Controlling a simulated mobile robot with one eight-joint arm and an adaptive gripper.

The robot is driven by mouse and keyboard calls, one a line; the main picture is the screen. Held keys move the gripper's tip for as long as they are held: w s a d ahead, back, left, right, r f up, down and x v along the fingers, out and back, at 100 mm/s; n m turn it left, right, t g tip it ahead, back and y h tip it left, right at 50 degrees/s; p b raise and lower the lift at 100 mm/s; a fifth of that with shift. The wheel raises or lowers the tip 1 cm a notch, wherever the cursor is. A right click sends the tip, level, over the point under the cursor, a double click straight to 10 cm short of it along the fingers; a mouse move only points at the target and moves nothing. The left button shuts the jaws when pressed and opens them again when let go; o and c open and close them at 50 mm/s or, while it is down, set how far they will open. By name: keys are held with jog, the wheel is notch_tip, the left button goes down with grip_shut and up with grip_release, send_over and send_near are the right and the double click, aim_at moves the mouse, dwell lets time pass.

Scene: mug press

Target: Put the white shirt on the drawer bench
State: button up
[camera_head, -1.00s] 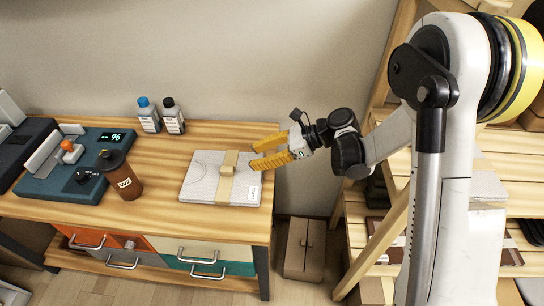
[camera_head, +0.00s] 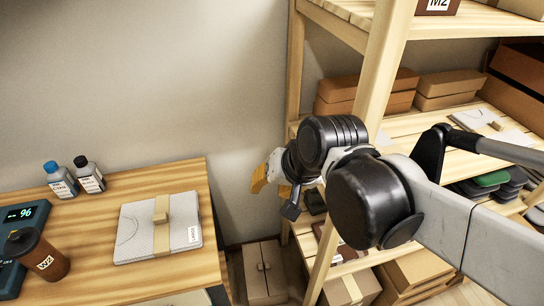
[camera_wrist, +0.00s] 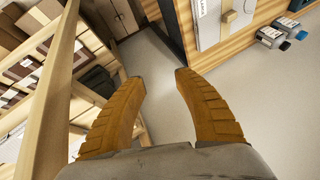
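A folded white shirt (camera_head: 135,235) with a tan band and a white label lies flat on the wooden top of the drawer bench (camera_head: 100,284), near its right end. Part of it shows at the top of the wrist view (camera_wrist: 208,30). A similar pale folded item with a tan tab (camera_head: 482,122) lies on the shelf at the right. My gripper (camera_head: 266,178) is off the bench's right edge, in the air between bench and shelf, clear of the shirt. In the wrist view, its yellow fingers (camera_wrist: 160,82) are apart with nothing between them.
Two bottles (camera_head: 75,180), a brown cup (camera_head: 38,258) and a teal device with a display (camera_head: 12,215) stand on the bench. A wooden shelf rack (camera_head: 374,60) with boxes is close to my arm. A brown box (camera_head: 264,272) stands on the floor between bench and rack.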

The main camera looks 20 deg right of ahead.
jog(key=s+d+n+t+h, duration=0.1)
jog(key=s+d+n+h, duration=0.1)
jog(key=s+d+n, duration=0.1)
jog(key=shift+s+d+r+n, duration=0.1)
jog(key=shift+s+d+n, duration=0.35)
jog(key=shift+d, duration=0.2)
dwell(0.7)
